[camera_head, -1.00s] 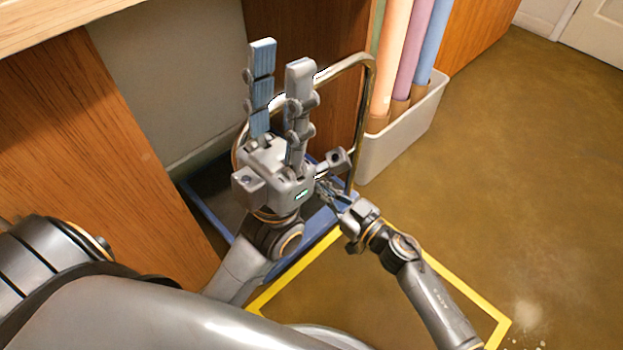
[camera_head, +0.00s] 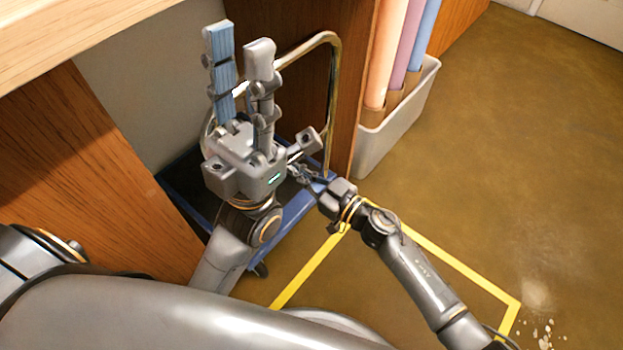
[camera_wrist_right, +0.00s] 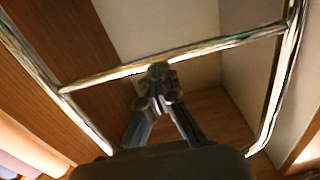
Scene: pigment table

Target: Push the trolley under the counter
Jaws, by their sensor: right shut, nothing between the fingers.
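The trolley has a blue deck (camera_head: 287,222) and a hooped metal handle (camera_head: 333,90). Its deck lies partly in the recess between the wooden panels of the counter (camera_head: 75,38), with its front edge and one caster showing. In the right wrist view the handle's bar (camera_wrist_right: 215,46) crosses just beyond the fingertips. My right gripper (camera_head: 294,170) is shut and empty at the handle side of the trolley; its fingertips (camera_wrist_right: 158,70) are at or touching the bar. My left gripper (camera_head: 239,42) is open and empty, fingers pointing up, in front of the trolley and hiding part of it.
A pale bin (camera_head: 398,125) with several coloured rolls stands against the right panel (camera_head: 305,95). The left panel (camera_head: 100,165) borders the recess. Yellow tape (camera_head: 440,255) marks the floor in front. The brown floor to the right is mostly clear.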

